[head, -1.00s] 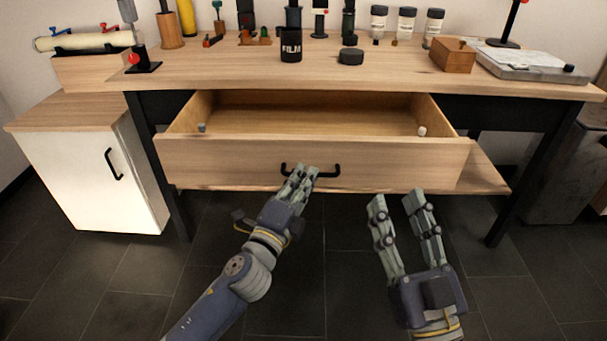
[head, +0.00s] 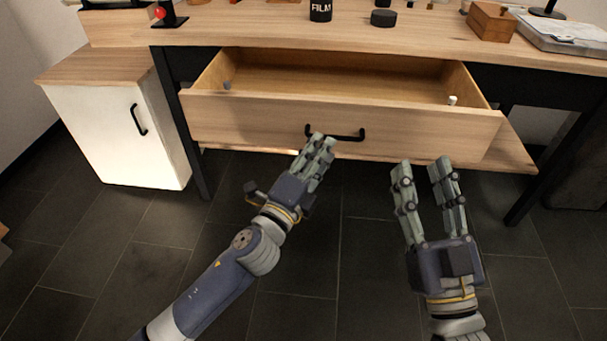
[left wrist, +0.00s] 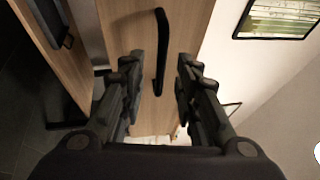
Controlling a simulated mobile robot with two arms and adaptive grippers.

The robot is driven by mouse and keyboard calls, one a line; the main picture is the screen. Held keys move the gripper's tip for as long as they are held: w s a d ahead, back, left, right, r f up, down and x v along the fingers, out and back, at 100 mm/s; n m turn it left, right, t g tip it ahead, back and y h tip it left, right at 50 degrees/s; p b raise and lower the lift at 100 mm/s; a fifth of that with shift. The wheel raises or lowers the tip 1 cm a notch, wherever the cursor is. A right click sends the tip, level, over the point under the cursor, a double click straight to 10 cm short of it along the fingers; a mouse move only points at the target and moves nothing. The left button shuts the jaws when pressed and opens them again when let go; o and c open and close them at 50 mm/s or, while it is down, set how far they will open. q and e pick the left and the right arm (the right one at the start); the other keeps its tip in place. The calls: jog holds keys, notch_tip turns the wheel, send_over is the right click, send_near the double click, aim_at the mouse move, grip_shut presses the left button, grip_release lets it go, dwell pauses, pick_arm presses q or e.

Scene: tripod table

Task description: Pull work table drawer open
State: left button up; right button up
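The wooden work table drawer (head: 338,116) is pulled out, its inside showing below the tabletop. Its black bar handle (head: 350,137) is on the front panel; it also shows in the left wrist view (left wrist: 161,40). My left gripper (head: 322,147) is at the left end of the handle. In the left wrist view, its fingers (left wrist: 158,75) are spread apart, with the handle showing in the gap and no finger clearly closed on it. My right gripper (head: 423,170) is open and empty, below and in front of the drawer's right half.
The work table (head: 420,45) holds a black FILM canister (head: 320,11), a black round lid (head: 384,18) and a wooden box (head: 491,21). A white cabinet (head: 108,134) stands left. Dark floor tiles are free in front.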

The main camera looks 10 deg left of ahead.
pick_arm(q)
jog(key=v, duration=0.8)
jog(key=shift+s, duration=0.25)
jog(key=shift+a, duration=0.1)
